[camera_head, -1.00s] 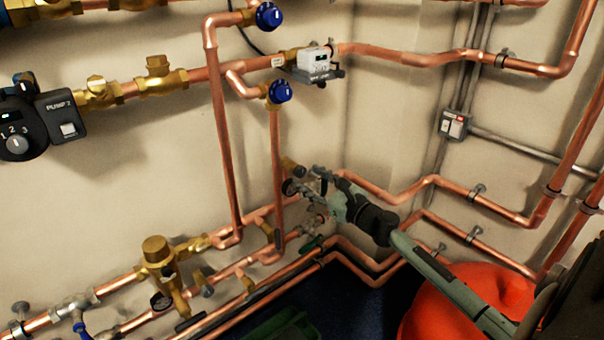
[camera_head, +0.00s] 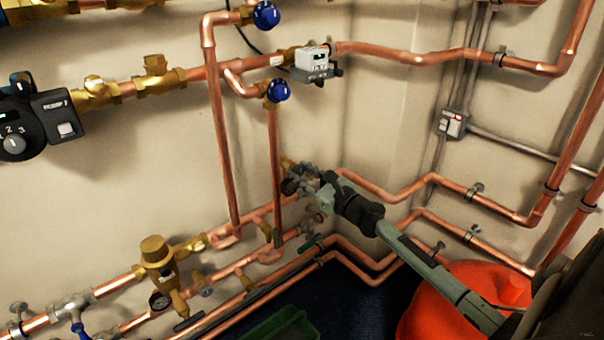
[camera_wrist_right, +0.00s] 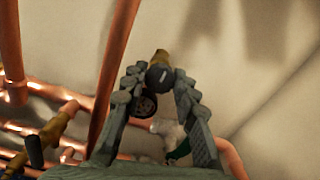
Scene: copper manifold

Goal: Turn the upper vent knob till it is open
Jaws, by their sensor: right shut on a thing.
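The upper vent is a small brass fitting (camera_head: 287,162) with a dark knob, low on the wall near the corner. In the right wrist view its dark knob (camera_wrist_right: 158,74) sits between the fingertips, with brass behind it. My right gripper (camera_head: 304,176) reaches in from the right, its fingers around the knob and shut on it. In the right wrist view the gripper (camera_wrist_right: 157,83) shows both fingers, one at each side of the knob. The fingers hide much of the knob in the head view, and I cannot tell its turn angle. My left gripper is not in view.
A round dark gauge (camera_wrist_right: 146,105) lies just below the knob, close to the left finger. A vertical copper pipe (camera_head: 275,165) runs just left of the gripper. A green handle (camera_head: 310,243) is below. A red vessel (camera_head: 440,310) stands under my right arm.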

